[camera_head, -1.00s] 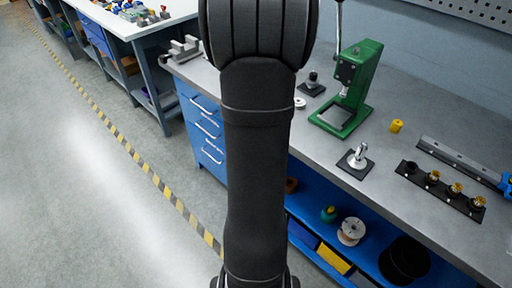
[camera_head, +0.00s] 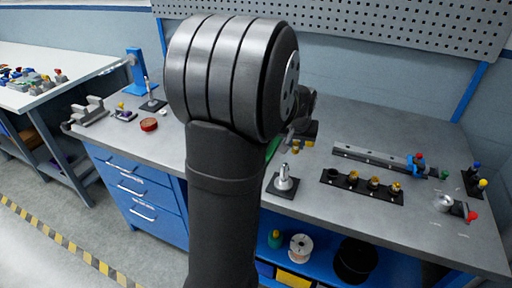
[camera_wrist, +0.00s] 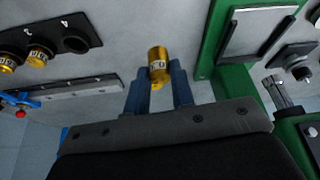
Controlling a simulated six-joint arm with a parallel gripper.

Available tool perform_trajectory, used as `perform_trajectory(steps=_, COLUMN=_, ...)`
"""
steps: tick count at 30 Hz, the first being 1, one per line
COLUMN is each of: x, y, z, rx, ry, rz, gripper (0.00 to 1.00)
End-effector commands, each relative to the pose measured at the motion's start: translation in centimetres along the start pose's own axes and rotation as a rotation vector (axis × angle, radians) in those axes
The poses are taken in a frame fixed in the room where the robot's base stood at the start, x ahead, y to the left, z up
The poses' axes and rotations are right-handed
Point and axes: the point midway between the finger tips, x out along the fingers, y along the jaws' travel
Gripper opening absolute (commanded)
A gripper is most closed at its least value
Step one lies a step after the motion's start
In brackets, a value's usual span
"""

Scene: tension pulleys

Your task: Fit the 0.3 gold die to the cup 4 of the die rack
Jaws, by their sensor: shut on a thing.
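The gold die (camera_wrist: 158,62), a small cylinder with a dark-marked label band, is between the blue fingers of my gripper (camera_wrist: 157,82) in the wrist view. The gripper is shut on it. In the head view my gripper is partly hidden behind my arm. The die rack (camera_head: 375,193) is a dark strip on the bench, with gold dies in several cups. Its left-end cup is empty in the head view. In the wrist view this empty cup 4 (camera_wrist: 75,42) is at the upper left, apart from the held die.
The green press (camera_wrist: 228,70) is close right of my gripper in the wrist view; my arm mostly hides it in the head view. A metal rail (camera_head: 375,156) lies behind the rack. A silver post on a dark base (camera_head: 285,180) stands left of the rack.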

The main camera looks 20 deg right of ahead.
Motion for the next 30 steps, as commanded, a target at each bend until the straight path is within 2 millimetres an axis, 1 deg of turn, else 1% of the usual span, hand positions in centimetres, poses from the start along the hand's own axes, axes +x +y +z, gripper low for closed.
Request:
perform_trajectory(steps=1, x=-0.4, y=2.5, z=-0.3, rx=0.032, ry=0.001, rz=0.013, gripper=0.0)
perform_trajectory(steps=3, x=-0.8, y=5.2, z=-0.6, rx=0.062, ry=0.002, rz=0.025, gripper=0.0)
perform_trajectory(steps=6, x=-1.6, y=8.5, z=-0.7, rx=0.098, ry=0.001, rz=0.04, gripper=0.0)
perform_trajectory(steps=9, x=-2.1, y=11.0, z=-0.6, rx=0.123, ry=0.001, rz=0.051, gripper=0.0)
perform_trajectory(steps=12, x=-2.5, y=12.4, z=-0.5, rx=0.138, ry=0.0, rz=0.057, gripper=0.0)
perform_trajectory(steps=15, x=-2.6, y=13.1, z=-0.4, rx=0.145, ry=0.0, rz=0.06, gripper=0.0)
perform_trajectory(steps=19, x=-2.1, y=13.2, z=-0.2, rx=0.146, ry=-0.002, rz=0.06, gripper=0.0)
perform_trajectory(steps=30, x=1.2, y=13.1, z=1.1, rx=0.145, ry=-0.001, rz=0.06, gripper=0.0)
